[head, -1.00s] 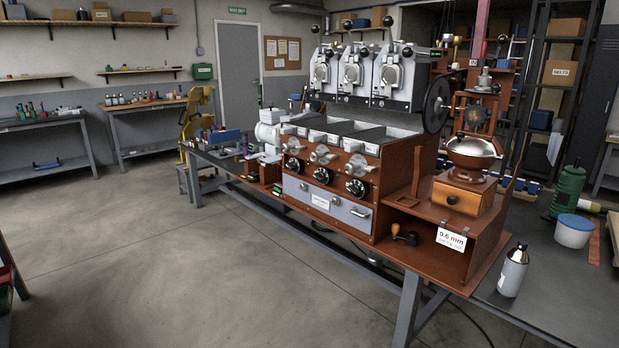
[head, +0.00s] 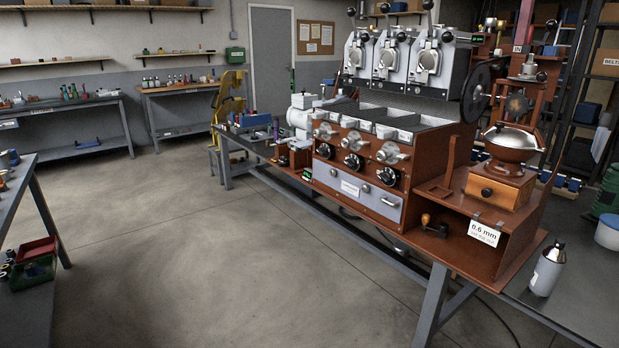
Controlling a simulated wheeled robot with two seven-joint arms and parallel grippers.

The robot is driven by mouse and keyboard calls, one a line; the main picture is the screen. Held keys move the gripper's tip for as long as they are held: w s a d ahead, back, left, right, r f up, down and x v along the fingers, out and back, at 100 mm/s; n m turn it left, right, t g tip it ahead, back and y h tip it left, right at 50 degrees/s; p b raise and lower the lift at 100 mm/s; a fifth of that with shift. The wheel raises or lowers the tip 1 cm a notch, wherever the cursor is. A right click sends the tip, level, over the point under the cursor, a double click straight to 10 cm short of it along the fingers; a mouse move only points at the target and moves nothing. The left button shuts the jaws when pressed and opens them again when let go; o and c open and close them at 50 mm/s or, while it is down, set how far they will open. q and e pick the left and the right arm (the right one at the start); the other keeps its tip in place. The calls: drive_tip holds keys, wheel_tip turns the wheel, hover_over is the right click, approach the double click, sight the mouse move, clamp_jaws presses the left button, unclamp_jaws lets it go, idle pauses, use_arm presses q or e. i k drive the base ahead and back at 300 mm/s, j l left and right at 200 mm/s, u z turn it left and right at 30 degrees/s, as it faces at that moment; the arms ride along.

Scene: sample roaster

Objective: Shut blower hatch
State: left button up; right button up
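The sample roaster (head: 385,150) stands on a long bench, with a brown front body and three white-faced drum units on top. The panel looks flush with the body. The label is too small to read, so I cannot tell whether this is the blower hatch. No open hatch can be made out. Neither of my grippers is in view.
A brown stand with a grinder (head: 510,140) and a silver bottle (head: 546,270) are at the bench's right end. A yellow machine (head: 230,100) is past its far end. The floor (head: 200,250) between is clear.

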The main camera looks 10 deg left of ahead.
sight(300, 144)
drive_tip(key=i+j+z, duration=0.15)
drive_tip(key=j, duration=0.5)
drive_tip(key=i+j+z, duration=0.2)
drive_tip(key=i+j, duration=0.15)
drive_tip(key=j, duration=0.4)
drive_tip(key=i+j+z, duration=0.15)
drive_tip(key=j, duration=0.55)
drive_tip(key=i+j+z, duration=0.15)
drive_tip(key=j, duration=0.6)
drive_tip(key=i+j+z, duration=0.2)
drive_tip(key=j, duration=0.55)
drive_tip(key=j+z, duration=0.15)
drive_tip(key=j, duration=0.6)
